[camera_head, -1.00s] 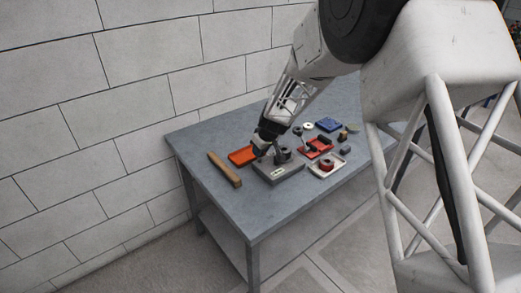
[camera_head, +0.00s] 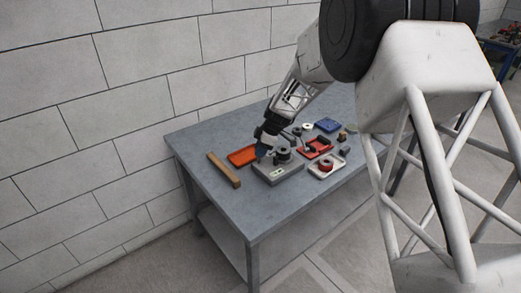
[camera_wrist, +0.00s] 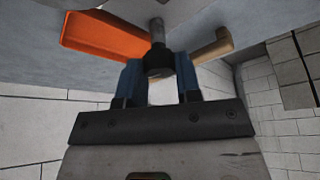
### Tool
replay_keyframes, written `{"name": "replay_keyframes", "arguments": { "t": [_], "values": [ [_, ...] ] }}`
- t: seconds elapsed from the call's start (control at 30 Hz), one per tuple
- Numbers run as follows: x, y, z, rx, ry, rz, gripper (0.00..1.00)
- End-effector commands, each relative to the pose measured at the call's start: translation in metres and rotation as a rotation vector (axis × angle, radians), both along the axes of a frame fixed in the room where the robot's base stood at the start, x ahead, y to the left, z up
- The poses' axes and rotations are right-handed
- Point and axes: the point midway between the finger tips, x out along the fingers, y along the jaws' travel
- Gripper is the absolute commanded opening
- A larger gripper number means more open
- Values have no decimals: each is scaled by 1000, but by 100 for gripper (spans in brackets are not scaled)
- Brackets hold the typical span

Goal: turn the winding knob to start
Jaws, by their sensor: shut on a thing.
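The grey box-shaped unit (camera_head: 279,173) stands on the table with a dark round part (camera_head: 283,154) on its top. My gripper (camera_head: 261,154) is low over the left side of this unit, its blue fingers pointing down. In the wrist view, a dark cylindrical knob (camera_wrist: 158,63) on a pale metal rod (camera_wrist: 157,30) sits between the two blue fingers of my gripper (camera_wrist: 158,78). The fingers are shut on this knob. In the head view my gripper hides the knob, so its exact angle cannot be told.
An orange tray (camera_head: 242,156) lies left of the unit, and a wooden bar (camera_head: 224,170) farther left. The table's front left is clear.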

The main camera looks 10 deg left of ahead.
Motion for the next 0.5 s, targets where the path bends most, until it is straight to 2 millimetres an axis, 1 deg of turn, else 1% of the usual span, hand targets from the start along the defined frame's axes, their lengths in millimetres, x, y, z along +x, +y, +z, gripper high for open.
{"name": "replay_keyframes", "arguments": {
  "t": [0.2, 0.5],
  "values": [
    [1, 0, -1, 0, 0, 140, 8],
    [2, 0, 0, 0, 0, 224, 8]
  ]
}}
